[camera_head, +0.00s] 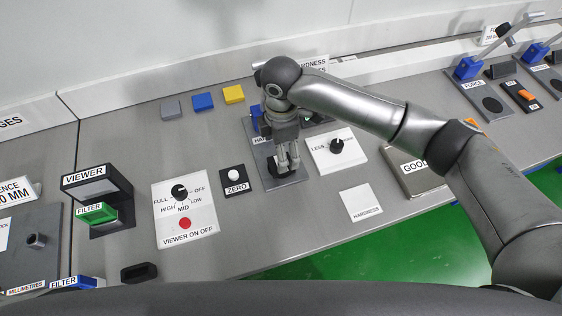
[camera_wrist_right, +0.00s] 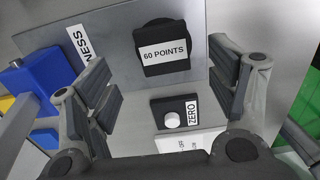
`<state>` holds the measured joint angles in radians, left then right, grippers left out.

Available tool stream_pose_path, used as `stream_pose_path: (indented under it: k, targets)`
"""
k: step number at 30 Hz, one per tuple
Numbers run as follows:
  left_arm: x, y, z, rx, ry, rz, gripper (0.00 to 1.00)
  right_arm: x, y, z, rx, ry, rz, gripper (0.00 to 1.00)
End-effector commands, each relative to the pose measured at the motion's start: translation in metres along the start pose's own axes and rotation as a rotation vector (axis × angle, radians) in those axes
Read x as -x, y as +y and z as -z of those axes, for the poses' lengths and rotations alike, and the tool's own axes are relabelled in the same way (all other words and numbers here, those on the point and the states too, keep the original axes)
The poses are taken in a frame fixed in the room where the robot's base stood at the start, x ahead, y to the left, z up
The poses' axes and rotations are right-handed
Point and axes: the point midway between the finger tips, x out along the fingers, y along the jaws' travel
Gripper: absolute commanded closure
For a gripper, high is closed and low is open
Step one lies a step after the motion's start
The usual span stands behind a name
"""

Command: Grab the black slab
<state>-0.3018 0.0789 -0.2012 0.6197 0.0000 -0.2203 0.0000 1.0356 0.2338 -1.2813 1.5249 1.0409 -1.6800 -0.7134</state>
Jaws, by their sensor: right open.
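The black slab (camera_wrist_right: 165,48), labelled 60 POINTS, lies on the grey plate of the hardness station in the right wrist view, with a round black pad partly showing behind it. In the head view the black slab (camera_head: 281,167) is mostly hidden below my right gripper (camera_head: 288,164). My right gripper, also in the wrist view (camera_wrist_right: 165,82), points down over the station. Its fingers are spread apart with nothing between them, and the slab appears beyond the gap. My left gripper is not in view.
The ZERO button box (camera_head: 234,181) and the knob panel (camera_head: 333,151) flank the station. Grey, blue and yellow blocks (camera_head: 203,102) stand behind. The viewer (camera_head: 99,195) and its control panel (camera_head: 186,210) are to the left. The bench (camera_head: 290,225) is bare in front.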

Motion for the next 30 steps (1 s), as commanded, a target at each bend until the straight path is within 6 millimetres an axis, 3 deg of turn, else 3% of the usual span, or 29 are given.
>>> stream_pose_path:
  k: [9, 19, 30]
  targets:
    - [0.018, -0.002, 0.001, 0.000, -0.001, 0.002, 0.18, -0.042, -0.004, 0.002, -0.001, 0.000, 0.003, 0.21]
    - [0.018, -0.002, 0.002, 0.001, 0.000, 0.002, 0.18, -0.050, -0.004, 0.002, 0.000, 0.000, 0.001, 0.23]
    - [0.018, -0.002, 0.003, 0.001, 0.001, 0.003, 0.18, -0.050, -0.004, 0.002, 0.000, 0.000, 0.001, 0.70]
